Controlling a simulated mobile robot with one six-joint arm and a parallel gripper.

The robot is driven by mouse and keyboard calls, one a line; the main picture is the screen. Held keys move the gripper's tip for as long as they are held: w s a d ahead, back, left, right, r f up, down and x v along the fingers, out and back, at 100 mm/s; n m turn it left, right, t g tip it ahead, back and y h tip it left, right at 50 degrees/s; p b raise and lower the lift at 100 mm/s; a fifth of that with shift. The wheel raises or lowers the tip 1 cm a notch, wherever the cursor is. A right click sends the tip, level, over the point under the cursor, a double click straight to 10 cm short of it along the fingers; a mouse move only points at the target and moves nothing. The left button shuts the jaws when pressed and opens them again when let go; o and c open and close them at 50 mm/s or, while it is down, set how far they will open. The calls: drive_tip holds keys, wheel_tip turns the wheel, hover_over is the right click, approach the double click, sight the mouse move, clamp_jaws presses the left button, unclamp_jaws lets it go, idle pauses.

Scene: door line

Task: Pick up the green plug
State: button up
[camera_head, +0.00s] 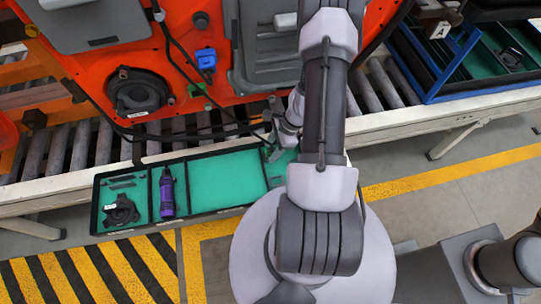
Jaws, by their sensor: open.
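A small green piece (197,90), which looks like the green plug, sits on the orange door panel just below a blue connector (206,60). It is small in view and its exact shape is hard to tell. My gripper (269,145) is open, to the right of and below the green piece, near the right part of the parts tray. It is apart from the green piece. My arm hides part of the tray's right compartment.
The parts tray (228,209) lies in front of the roller conveyor (75,145). Its left compartments hold a black part (121,211) and a purple tool (167,190); the wide middle one is empty. Black cables hang across the orange door (130,45). A blue-framed bin (470,95) stands right.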

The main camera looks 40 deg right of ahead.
drive_tip(key=shift+w+a+f, duration=0.15)
drive_tip(key=shift+a+f, duration=0.05)
drive_tip(key=shift+f, duration=0.4)
drive_tip(key=shift+r, duration=0.1)
clamp_jaws()
drive_tip(key=shift+r, duration=0.1)
